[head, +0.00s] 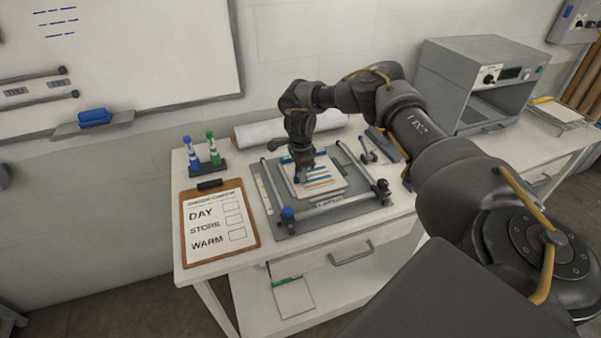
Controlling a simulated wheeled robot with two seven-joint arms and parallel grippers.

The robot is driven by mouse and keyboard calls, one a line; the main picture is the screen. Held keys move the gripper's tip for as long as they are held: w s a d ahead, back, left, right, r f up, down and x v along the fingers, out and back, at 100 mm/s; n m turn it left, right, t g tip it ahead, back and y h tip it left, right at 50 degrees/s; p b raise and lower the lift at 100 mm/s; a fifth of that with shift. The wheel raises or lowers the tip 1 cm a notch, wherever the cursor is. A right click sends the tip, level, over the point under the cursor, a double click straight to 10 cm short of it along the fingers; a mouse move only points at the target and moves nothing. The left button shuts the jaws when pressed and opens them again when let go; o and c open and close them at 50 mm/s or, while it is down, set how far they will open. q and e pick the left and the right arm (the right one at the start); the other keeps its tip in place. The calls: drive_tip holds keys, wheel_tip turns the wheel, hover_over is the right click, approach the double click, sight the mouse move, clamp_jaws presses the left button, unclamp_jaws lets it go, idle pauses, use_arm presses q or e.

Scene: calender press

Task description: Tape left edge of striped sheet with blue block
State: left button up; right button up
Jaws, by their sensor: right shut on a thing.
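The striped sheet (327,187), white with blue and orange stripes, lies on the grey press bed on the table. My right gripper (301,177) points down over the sheet's left part. It is shut on a small blue piece, which looks like the blue block; the fingers mostly hide it. I cannot tell whether the block touches the sheet. The sheet's upper left part is partly hidden by the gripper. My left gripper is not in view.
The press frame (337,206) has rails and dark knobs around the sheet. A clipboard (218,246) lies at left, with blue and green markers (202,152) in a stand behind it. A white roll (257,135) lies at the back. A grey oven-like box (450,68) stands at right.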

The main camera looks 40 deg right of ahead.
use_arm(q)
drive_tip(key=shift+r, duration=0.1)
